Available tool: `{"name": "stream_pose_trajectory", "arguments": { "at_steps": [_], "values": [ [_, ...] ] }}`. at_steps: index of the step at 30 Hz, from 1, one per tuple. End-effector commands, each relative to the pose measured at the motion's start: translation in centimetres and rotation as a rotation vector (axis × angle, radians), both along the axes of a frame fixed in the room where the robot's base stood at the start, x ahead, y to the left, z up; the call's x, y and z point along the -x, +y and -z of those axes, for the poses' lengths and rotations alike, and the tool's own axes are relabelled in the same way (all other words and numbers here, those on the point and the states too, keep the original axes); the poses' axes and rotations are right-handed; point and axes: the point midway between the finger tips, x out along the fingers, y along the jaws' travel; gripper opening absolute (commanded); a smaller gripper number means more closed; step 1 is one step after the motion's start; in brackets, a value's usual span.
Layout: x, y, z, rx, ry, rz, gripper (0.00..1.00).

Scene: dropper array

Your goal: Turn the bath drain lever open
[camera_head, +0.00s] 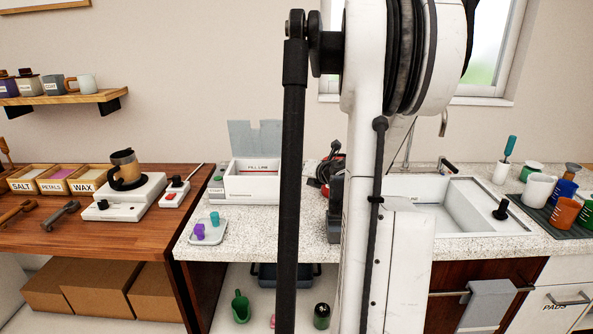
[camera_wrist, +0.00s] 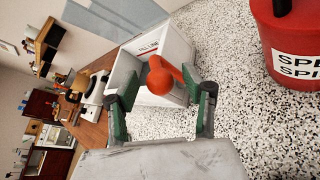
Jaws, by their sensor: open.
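The drain lever is an orange-red handle with a round knob (camera_wrist: 160,82), seen in the wrist view in front of the white bath. The bath (camera_wrist: 172,45) is a white box marked with a fill line; it also shows in the head view (camera_head: 250,187) on the speckled counter. My gripper (camera_wrist: 161,90) is open, its green-padded fingers on either side of the knob in the picture. I cannot tell whether either finger touches it. In the head view my gripper (camera_head: 329,172) is at the bath's right side, and my arm partly hides this area.
A red container with a black-lettered label (camera_wrist: 294,45) stands close by at right in the wrist view. A small tray (camera_head: 207,231) with coloured droppers lies in front of the bath. A sink (camera_head: 490,222) is at the right. A wooden bench (camera_head: 90,233) adjoins the counter.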

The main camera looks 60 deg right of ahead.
Motion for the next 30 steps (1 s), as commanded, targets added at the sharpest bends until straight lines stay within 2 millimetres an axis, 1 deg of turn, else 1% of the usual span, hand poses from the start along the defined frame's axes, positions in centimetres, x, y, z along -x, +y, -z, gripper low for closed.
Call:
{"name": "stream_pose_trajectory", "arguments": {
  "at_steps": [4, 12, 22, 23, 30],
  "values": [
    [-0.64, -0.20, 0.23, -0.001, 0.000, -0.001, 0.45],
    [-0.68, -0.23, 0.24, 0.000, -0.001, -0.001, 0.45],
    [-0.67, -0.24, 0.24, 0.000, 0.000, 0.000, 0.01],
    [-0.67, -0.24, 0.24, 0.000, 0.000, 0.000, 0.00],
    [-0.58, -0.41, 0.29, 0.000, 0.001, -0.021, 0.00]
  ]
}}
